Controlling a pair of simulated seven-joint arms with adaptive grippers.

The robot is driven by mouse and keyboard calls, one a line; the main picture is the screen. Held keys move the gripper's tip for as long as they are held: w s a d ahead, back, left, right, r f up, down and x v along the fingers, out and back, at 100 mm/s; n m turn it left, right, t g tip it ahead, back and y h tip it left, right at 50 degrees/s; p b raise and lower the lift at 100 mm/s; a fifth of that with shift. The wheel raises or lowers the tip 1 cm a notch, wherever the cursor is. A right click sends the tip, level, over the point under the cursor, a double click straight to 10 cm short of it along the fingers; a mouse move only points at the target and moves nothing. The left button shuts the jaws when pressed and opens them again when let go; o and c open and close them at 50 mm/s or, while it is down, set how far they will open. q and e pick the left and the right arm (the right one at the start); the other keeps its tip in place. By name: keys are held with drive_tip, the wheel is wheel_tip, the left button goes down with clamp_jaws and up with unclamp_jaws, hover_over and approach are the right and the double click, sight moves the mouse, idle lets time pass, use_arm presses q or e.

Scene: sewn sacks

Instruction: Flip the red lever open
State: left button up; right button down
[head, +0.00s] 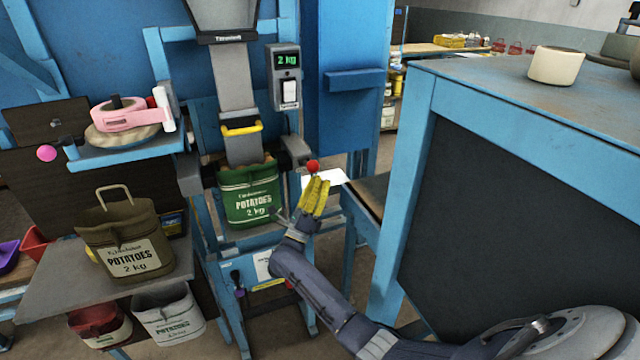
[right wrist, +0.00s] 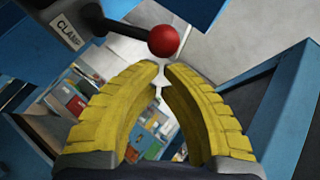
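The red lever knob (head: 313,166) sits on the right side of the blue machine frame, just beyond my right gripper's fingertips. In the right wrist view the red knob (right wrist: 164,41) is on a dark arm beside a "CLAMP" label (right wrist: 67,30). My right gripper (head: 316,186) has yellow fingers. The knob appears beyond the tips, not gripped. A green potatoes sack (head: 249,196) hangs under the grey chute. My left gripper is not in view.
An olive potatoes sack (head: 126,236) stands on a grey side table (head: 60,285). A scale display (head: 287,61) reads 2 kg. A large blue-edged bench (head: 520,130) stands close to the right of my right arm. A white panel (head: 322,179) is behind the knob.

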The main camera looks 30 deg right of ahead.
drive_tip(key=shift+r+n, duration=0.1)
drive_tip(key=shift+n, duration=0.2)
drive_tip(key=shift+r+n+y, duration=0.25)
drive_tip(key=shift+n+y, duration=0.15)
drive_tip(key=shift+y, duration=0.1)
drive_tip(key=shift+r+n+t+y, duration=0.2)
drive_tip(key=shift+n+t+y, duration=0.15)
drive_tip(key=shift+t, duration=0.25)
drive_tip(key=w+r, duration=0.1)
drive_tip(key=r, duration=0.1)
drive_tip(key=w+r+n+y, duration=0.1)
drive_tip(key=r, duration=0.2)
drive_tip(key=w+r+n+y, duration=0.1)
drive_tip(key=r, duration=0.2)
drive_tip(key=shift+w+d+n, duration=0.2)
drive_tip(key=shift+n, duration=0.05)
drive_tip(key=shift+t, duration=0.3)
drive_tip(key=shift+w+d+r, duration=0.15)
drive_tip(key=shift+w+r, duration=0.35)
drive_tip(key=shift+w, duration=0.4)
drive_tip(key=shift+w+d+r, duration=0.1)
drive_tip(key=shift+w+r, duration=0.35)
drive_tip(key=shift+w, duration=0.4)
